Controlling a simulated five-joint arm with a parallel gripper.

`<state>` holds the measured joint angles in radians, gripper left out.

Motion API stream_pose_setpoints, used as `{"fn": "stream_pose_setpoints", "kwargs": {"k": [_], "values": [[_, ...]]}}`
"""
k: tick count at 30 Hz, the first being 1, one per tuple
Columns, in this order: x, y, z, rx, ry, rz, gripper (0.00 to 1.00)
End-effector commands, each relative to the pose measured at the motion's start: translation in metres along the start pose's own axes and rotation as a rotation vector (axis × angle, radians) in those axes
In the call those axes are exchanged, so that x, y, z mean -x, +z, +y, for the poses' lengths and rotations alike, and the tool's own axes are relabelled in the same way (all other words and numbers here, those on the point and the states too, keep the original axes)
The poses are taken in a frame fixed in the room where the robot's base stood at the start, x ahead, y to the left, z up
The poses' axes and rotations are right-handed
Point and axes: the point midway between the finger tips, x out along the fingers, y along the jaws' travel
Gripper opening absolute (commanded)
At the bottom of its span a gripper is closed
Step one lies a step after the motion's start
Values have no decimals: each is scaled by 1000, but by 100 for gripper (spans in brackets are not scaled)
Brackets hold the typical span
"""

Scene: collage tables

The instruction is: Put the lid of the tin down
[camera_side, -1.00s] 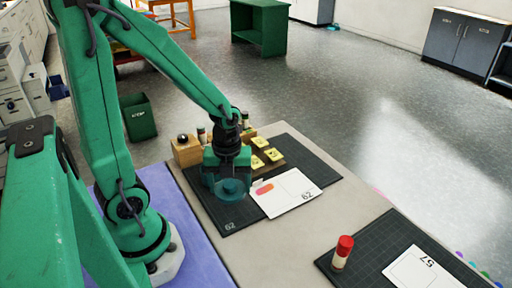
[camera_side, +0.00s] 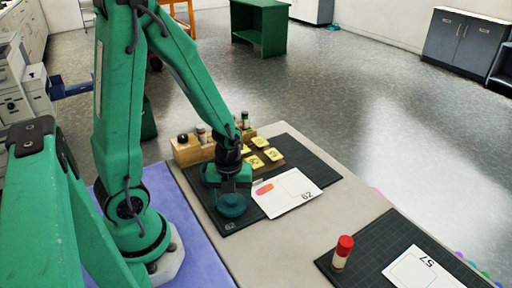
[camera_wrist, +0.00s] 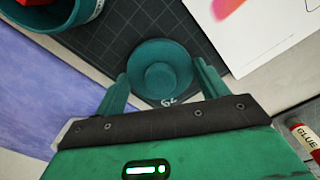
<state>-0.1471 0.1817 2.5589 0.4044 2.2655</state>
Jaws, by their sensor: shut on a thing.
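The lid is a round teal disc with a raised knob. In the wrist view the lid (camera_wrist: 160,72) sits between the two fingertips of my gripper (camera_wrist: 160,80), which are shut on its rim. In the side view the lid (camera_side: 232,207) is below my gripper (camera_side: 232,190), low over the dark mat; I cannot tell whether it touches. The open teal tin (camera_wrist: 78,24) shows at the upper left of the wrist view, with something red inside.
The dark mat (camera_side: 300,160) holds a white card (camera_side: 290,193) close to the right of the lid. Yellow notes (camera_side: 257,162) and a wooden block (camera_side: 186,151) lie behind. A red-capped glue stick (camera_side: 342,254) stands on another mat at the right.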

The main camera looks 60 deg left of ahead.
Motion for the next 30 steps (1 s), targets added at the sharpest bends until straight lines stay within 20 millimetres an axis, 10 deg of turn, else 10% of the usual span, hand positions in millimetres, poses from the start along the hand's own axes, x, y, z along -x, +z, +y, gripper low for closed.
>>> {"fn": "stream_pose_setpoints", "kwargs": {"k": [16, 17, 20, 30], "values": [[-7, 0, 0, 0, 0, 0, 51], [-7, 0, 0, 0, 0, 0, 76], [-6, 0, 0, 0, 0, 0, 94], [-6, 0, 0, 0, 0, 0, 94]]}}
